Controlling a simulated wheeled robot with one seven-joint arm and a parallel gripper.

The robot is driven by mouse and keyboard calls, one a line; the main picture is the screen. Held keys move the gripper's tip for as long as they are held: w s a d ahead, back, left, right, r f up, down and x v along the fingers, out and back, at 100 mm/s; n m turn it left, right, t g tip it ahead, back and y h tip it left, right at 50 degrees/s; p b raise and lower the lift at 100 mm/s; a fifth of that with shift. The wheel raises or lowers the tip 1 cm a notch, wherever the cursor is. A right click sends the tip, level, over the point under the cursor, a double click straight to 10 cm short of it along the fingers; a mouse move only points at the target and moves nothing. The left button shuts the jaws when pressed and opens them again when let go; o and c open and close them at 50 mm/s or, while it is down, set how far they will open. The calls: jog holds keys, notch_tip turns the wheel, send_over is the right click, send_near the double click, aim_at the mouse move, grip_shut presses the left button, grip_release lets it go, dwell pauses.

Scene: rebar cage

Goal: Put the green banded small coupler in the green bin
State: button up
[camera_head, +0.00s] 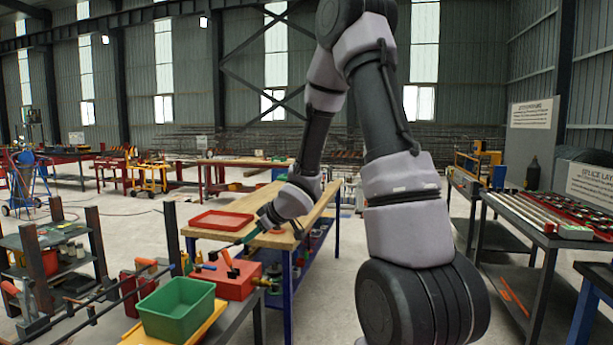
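The green bin (172,322) stands on a yellow board at the front left, and the part of its inside that I see looks empty. My gripper (254,230) is over the near edge of the wooden-topped bench, to the right of the red tray and beyond the green bin. A small dark piece with a greenish tint shows at its fingertips. I cannot tell whether this is the green banded coupler or part of the gripper, nor whether the fingers are open or shut. I cannot make out a green banded coupler anywhere else.
A red box (233,286) with tools on top stands behind the green bin. A red tray (221,220) lies on the wooden bench (312,216). Upright dark posts and bars crowd the left. A table (545,238) with rods stands at the right.

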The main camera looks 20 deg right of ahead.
jog(key=s+d+r+m+h, duration=0.3)
jog(key=s+d+r+m, duration=0.15)
jog(key=r, duration=0.35)
jog(key=s+d+r+m+h, duration=0.3)
jog(key=s+d+r, duration=0.3)
jog(key=r, duration=0.3)
jog(key=s+a+r+m+y, duration=0.1)
jog(key=s+a+r+m, duration=0.1)
jog(key=s, duration=0.6)
jog(key=s+a+r+m+g+y, duration=0.1)
jog(key=s+a+r+m+y, duration=0.1)
jog(key=s, duration=0.7)
jog(key=shift+r+m+g, duration=0.3)
jog(key=shift+r+m, duration=0.45)
jog(key=shift+r, duration=0.05)
